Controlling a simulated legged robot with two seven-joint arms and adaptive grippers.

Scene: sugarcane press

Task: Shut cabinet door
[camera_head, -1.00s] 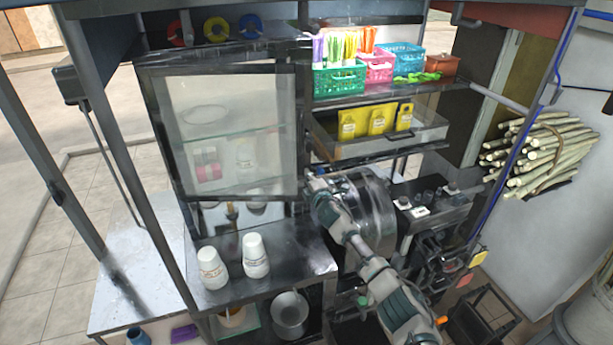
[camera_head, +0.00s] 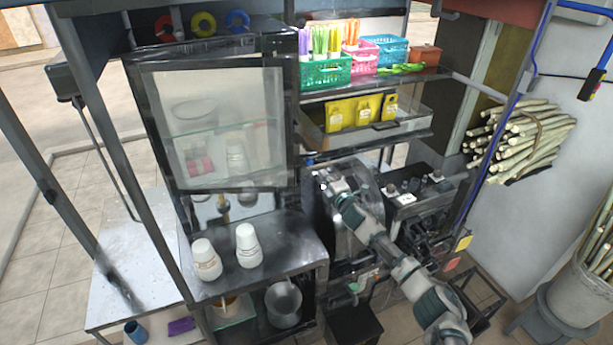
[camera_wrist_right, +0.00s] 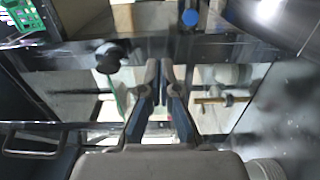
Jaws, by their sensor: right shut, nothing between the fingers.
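The cabinet door (camera_head: 160,110) is a dark-framed glass panel on the left half of the head view. White containers and shelves show through its glass. Its bottom edge hangs above the counter; I cannot tell whether it is fully shut or slightly ajar. My right gripper (camera_head: 328,180) is to the right of the door's lower right corner, in front of the dark round machine housing, and looks apart from the door. In the wrist view its fingers (camera_wrist_right: 161,88) are together and empty, with blurred shelf parts beyond. My left gripper is not in view.
Two white bottles (camera_head: 247,246) stand on the metal counter (camera_head: 285,262) below the door. Coloured baskets (camera_head: 325,71) and a tray of yellow packs (camera_head: 340,113) are on shelves to the right. The press machine (camera_head: 420,205) stands beside my right arm. Sugarcane (camera_head: 525,142) hangs at far right.

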